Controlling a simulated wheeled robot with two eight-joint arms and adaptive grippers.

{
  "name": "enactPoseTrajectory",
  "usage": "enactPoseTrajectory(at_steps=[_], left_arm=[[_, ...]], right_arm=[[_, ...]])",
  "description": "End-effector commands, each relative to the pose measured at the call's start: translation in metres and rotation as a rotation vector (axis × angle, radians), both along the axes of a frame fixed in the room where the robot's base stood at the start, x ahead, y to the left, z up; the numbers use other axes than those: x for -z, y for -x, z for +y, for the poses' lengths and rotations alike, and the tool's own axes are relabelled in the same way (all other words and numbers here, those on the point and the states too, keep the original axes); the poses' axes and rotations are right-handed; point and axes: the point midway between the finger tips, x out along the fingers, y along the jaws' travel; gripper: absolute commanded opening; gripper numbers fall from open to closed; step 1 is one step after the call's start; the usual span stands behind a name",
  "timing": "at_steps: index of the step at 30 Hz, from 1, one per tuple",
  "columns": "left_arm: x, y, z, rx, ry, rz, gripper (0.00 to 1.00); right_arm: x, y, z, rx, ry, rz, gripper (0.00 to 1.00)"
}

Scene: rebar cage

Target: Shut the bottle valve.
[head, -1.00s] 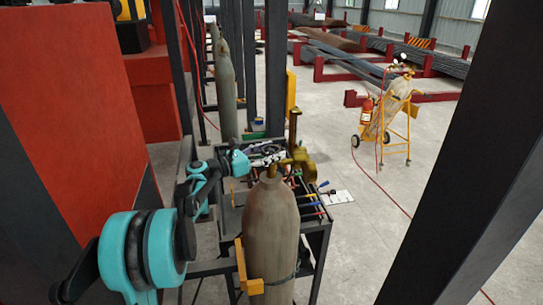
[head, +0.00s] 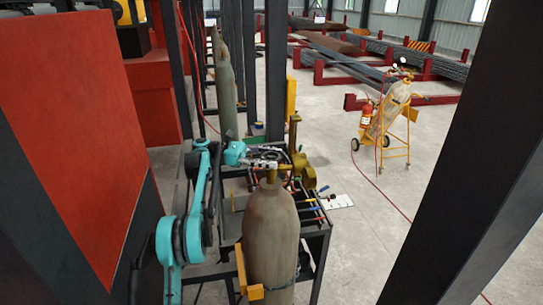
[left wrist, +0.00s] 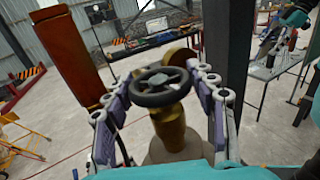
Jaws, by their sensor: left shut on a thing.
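The brown gas bottle (head: 270,235) stands upright in the head view, strapped at a black frame. Its brass valve (left wrist: 168,125) rises from the neck, topped by a black handwheel (left wrist: 160,88). My left gripper (head: 264,163) comes in from the left at the bottle's top. In the left wrist view its fingers (left wrist: 165,90) lie on both sides of the handwheel and are shut on it. The fingers partly hide the wheel in the head view.
A black table (head: 315,235) with several tools stands behind the bottle. A black post (head: 470,170) crosses the right side, and a red panel (head: 70,130) fills the left. A yellow bottle cart (head: 395,125) stands on open floor farther back.

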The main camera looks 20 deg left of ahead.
Motion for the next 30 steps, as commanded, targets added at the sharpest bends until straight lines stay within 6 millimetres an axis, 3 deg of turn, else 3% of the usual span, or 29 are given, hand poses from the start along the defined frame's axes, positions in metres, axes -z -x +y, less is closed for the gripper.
enactPoseTrajectory(at_steps=[21, 22, 24, 30], left_arm=[[-0.0017, -0.0004, 0.0, 0.06, 0.004, -0.002, 0.28], [-0.0017, -0.0004, 0.0, 0.06, 0.004, -0.002, 0.62], [-0.0016, -0.0004, 0.0, 0.06, 0.003, -0.002, 0.78], [-0.0009, -0.0003, -0.0001, 0.061, 0.002, 0.0, 0.78]], right_arm=[[-0.006, 0.0, 0.0, 0.0, 0.0, 0.0, 0.79], [-0.006, 0.0, 0.0, 0.0, 0.0, 0.0, 0.79], [-0.006, 0.0, 0.0, 0.0, 0.0, 0.0, 0.79], [-0.006, 0.0001, 0.0, 0.0, 0.0, 0.0, 0.79]])
